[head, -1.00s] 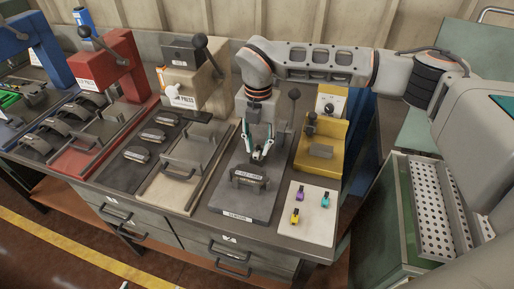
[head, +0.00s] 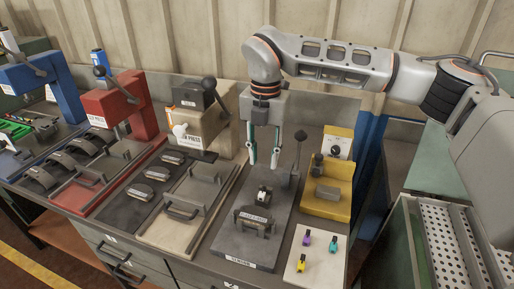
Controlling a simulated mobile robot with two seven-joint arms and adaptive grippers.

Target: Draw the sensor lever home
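The grey sensor station (head: 225,243) has a flat bed with a plate label at its front. Its lever (head: 299,150) stands near upright at the right of the bed, with a black knob on top. A small white and dark part (head: 263,195) sits on the bed, behind a dark labelled block (head: 253,221). My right gripper (head: 263,162) hangs pointing down above the bed, left of the lever and apart from it. Its two fingers are spread with nothing between them, above the small part. My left gripper is not in view.
A yellow station (head: 325,205) with a dial stands right of the lever. A white card (head: 304,266) with purple, teal and yellow pieces lies in front of it. The beige press (head: 205,125) stands left. A perforated tray (head: 449,262) is at the far right.

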